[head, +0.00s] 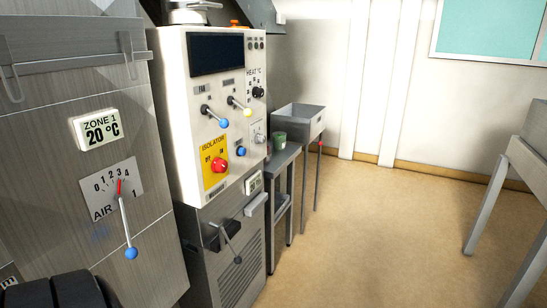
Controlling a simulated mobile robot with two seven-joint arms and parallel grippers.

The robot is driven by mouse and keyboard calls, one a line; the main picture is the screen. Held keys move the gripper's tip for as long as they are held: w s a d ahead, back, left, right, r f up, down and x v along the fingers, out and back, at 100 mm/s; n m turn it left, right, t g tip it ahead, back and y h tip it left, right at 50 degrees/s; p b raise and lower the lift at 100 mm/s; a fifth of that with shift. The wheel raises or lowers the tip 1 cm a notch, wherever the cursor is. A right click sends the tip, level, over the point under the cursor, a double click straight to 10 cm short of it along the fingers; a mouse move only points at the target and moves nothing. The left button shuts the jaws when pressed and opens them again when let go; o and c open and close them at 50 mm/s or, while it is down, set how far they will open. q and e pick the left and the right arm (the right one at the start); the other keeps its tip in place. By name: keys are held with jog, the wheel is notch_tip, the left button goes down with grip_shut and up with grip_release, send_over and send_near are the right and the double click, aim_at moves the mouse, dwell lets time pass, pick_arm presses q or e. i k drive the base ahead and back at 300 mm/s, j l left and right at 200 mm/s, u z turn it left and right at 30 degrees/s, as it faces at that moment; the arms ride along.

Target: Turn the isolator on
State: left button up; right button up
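The isolator is a yellow plate (208,151) labelled ISOLATOR, low on the front of a pale control panel (196,98). A round red knob (219,165) sits on the plate. Small marks show above the knob, but they are too small to read, and I cannot tell which position the knob is in. Nothing touches the knob or stands in front of it. Neither of my grippers is in view.
An AIR lever (126,225) projects from the metal cabinet at left. The floor (365,240) is clear at centre right.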

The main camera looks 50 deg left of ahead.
aim_at(218, 165)
jog(key=i+l+u, duration=0.1)
jog(key=i+u, duration=0.3)
jog(key=i+l+u, duration=0.35)
jog(key=i, duration=0.15)
jog(key=i+l+u, duration=0.25)
jog(key=i+u, duration=0.15)
jog(key=i, duration=0.05)
